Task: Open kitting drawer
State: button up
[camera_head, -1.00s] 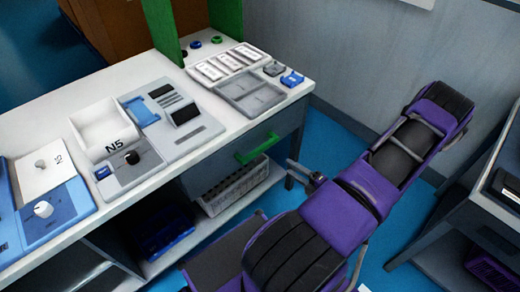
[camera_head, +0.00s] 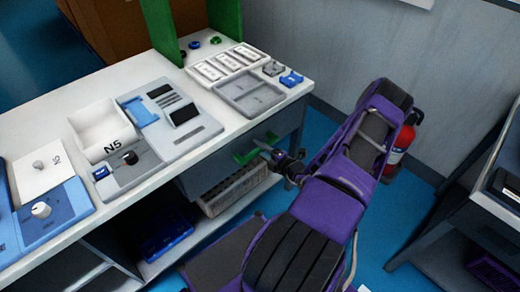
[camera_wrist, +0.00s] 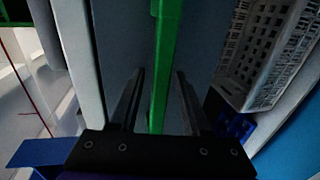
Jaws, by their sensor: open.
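The kitting drawer (camera_head: 213,172) is the grey front under the right end of the white workbench, and it looks closed. Its green bar handle (camera_head: 243,157) shows partly behind my gripper; it also runs through the wrist view (camera_wrist: 160,65). My gripper (camera_head: 268,151) is at the handle in the head view. In the wrist view my gripper (camera_wrist: 158,85) has its two dark fingers apart, one on each side of the green handle. The handle lies between the fingers, with gaps visible on both sides. I cannot tell the depth of the fingers past the handle.
A light crate (camera_head: 235,188) sits on the shelf below the drawer, and a blue bin (camera_head: 165,238) lies left of it. Trays and a white N5 box (camera_head: 100,128) stand on the bench top. A fire extinguisher (camera_head: 401,147) stands by the wall at right.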

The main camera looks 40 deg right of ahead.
grip_shut()
dwell(1.4)
